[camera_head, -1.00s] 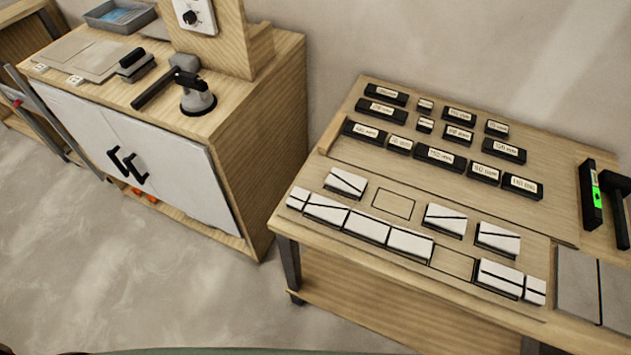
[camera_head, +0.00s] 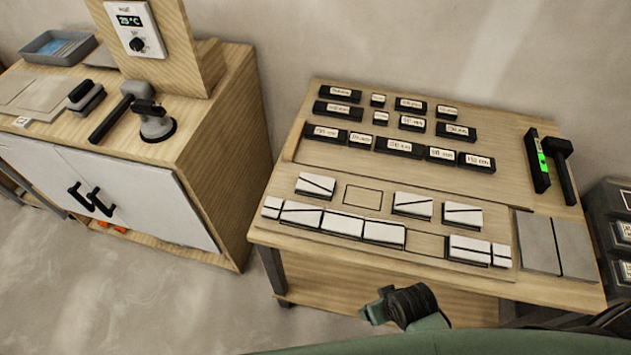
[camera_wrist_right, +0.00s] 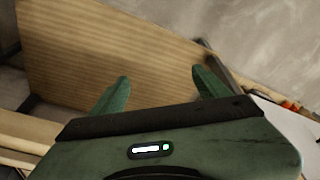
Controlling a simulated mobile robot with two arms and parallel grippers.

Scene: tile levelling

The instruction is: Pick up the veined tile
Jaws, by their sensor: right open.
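White tiles with dark veins lie on the wooden workbench (camera_head: 300,250) in the head view. Three stand apart in the back row: a left veined tile (camera_head: 315,186), a middle one (camera_head: 412,205) and a right one (camera_head: 462,215). A front row holds more tiles, including one at its right part (camera_head: 470,250), with a bare gap in the row. I cannot tell which single tile is meant. My right gripper (camera_wrist_right: 160,88) is open and empty in the right wrist view, before a wooden panel, with no tile in that view. My left gripper is not in view.
Several black labelled blocks (camera_head: 400,147) stand behind the tiles. A level with a green vial (camera_head: 538,160), a black-headed mallet (camera_head: 563,170) and grey slabs (camera_head: 555,245) are at the right. A cabinet (camera_head: 215,165) with a suction lifter (camera_head: 155,122) stands left, across a floor gap.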

